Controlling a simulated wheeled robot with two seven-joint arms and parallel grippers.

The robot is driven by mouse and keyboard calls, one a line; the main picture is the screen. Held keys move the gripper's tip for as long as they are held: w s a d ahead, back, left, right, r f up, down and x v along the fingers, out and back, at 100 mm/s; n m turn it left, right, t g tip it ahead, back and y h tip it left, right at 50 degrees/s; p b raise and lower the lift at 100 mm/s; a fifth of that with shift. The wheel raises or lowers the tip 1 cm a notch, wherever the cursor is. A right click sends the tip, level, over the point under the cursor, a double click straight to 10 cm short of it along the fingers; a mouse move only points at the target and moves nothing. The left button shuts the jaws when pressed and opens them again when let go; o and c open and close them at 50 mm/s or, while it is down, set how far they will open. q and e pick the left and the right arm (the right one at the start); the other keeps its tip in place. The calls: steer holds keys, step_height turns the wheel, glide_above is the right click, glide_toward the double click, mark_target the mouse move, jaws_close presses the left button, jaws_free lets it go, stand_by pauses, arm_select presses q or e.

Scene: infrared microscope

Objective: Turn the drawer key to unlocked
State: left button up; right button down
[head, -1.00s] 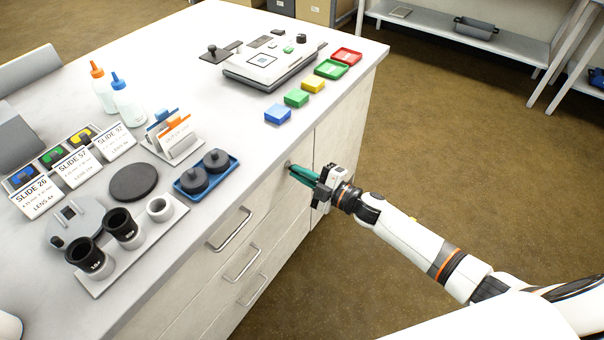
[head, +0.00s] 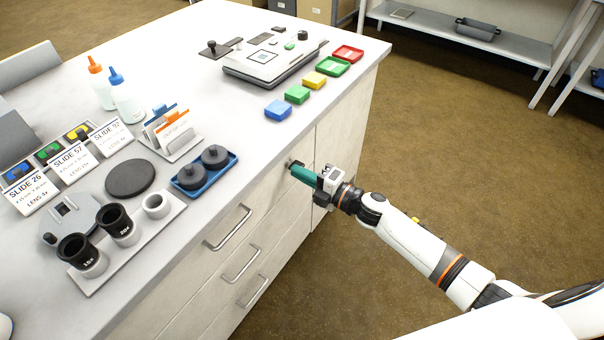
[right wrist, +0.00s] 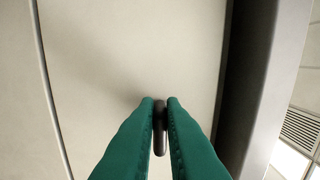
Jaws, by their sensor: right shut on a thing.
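My right gripper (head: 297,170) reaches the front of the bench at the top drawer (head: 262,196), near its right end. In the right wrist view its two green fingers (right wrist: 160,112) are shut on a small dark key (right wrist: 160,130) that stands out between the fingertips. In the head view the gripper covers most of the key, and only a bit of the lock area (head: 289,163) shows. The drawer front is closed. My left gripper is not in view.
Drawer handles (head: 229,228) run down the front, left of my gripper. The bench top (head: 230,120) carries a blue tray (head: 204,174) with dark knobs, coloured boxes (head: 297,94), a microscope stage unit (head: 262,65), eyepieces and slide cards. Open floor (head: 440,150) lies to the right.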

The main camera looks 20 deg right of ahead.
steer(key=c, duration=1.5)
jaws_free()
